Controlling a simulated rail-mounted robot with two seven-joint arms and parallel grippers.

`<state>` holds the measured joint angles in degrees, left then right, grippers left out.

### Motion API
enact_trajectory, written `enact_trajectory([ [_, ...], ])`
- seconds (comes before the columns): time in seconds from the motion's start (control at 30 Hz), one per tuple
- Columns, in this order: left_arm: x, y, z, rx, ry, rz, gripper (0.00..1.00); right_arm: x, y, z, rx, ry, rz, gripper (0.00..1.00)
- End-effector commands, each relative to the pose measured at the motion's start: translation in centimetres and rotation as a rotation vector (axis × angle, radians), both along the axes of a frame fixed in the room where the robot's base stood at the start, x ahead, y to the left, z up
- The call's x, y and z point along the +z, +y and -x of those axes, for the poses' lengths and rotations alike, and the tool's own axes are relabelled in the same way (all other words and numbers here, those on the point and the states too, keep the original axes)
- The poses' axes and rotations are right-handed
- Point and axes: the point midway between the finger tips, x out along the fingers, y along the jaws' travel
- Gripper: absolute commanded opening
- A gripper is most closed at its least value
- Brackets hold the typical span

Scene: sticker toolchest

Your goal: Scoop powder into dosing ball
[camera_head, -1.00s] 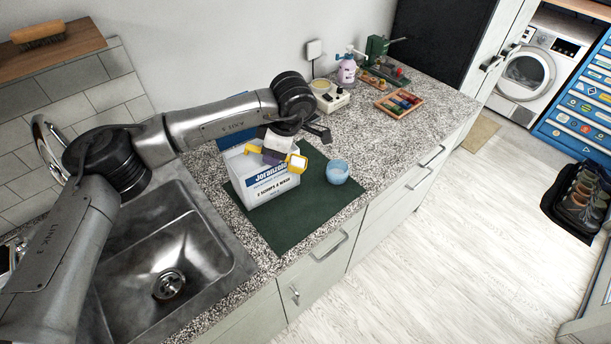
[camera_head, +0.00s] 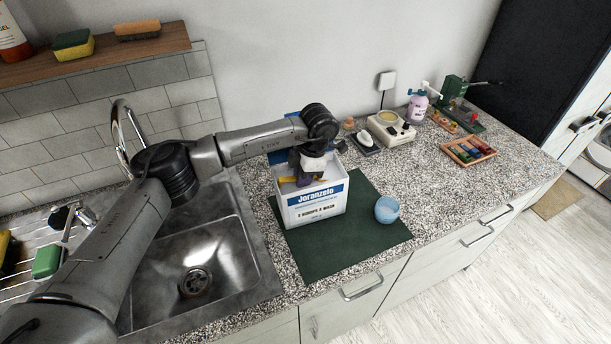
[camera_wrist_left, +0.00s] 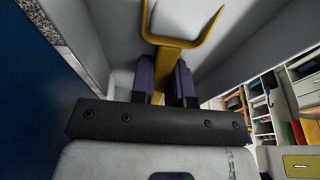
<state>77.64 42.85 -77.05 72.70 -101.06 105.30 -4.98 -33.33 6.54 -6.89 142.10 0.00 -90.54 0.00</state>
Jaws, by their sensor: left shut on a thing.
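The white powder box (camera_head: 318,207) with blue "Joranzelo" lettering stands on the green mat, its blue lid (camera_head: 290,122) raised behind. My left gripper (camera_head: 303,179) points down into its open top, shut on the handle of a yellow scoop (camera_head: 287,181). In the left wrist view the scoop (camera_wrist_left: 188,32) runs out from between the purple fingers (camera_wrist_left: 161,80), with pale box walls around it. The right gripper is not in view.
The green mat (camera_head: 335,255) lies near the counter's front edge, with the sink (camera_head: 185,255) to its left. The counter right of the dosing ball is clear.

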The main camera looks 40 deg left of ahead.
Motion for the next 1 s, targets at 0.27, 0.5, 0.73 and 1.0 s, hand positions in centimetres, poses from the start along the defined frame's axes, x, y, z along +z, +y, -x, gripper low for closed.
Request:
enact_trajectory([
  [0.27, 1.7, 0.2, 0.2, 0.001, -0.023, 0.014, 0.0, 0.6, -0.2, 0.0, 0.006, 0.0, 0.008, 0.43],
  [0.5, 3.1, 0.3, 0.3, 0.0, -0.044, 0.029, 0.0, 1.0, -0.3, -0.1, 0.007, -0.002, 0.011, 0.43],
  [0.73, 4.4, 0.3, 0.4, -0.002, -0.067, 0.044, 0.0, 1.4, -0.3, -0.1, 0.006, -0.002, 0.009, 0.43],
  [1.0, 5.9, 0.4, 0.5, -0.001, -0.091, 0.06, 0.0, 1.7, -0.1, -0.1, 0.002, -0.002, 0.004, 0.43],
])
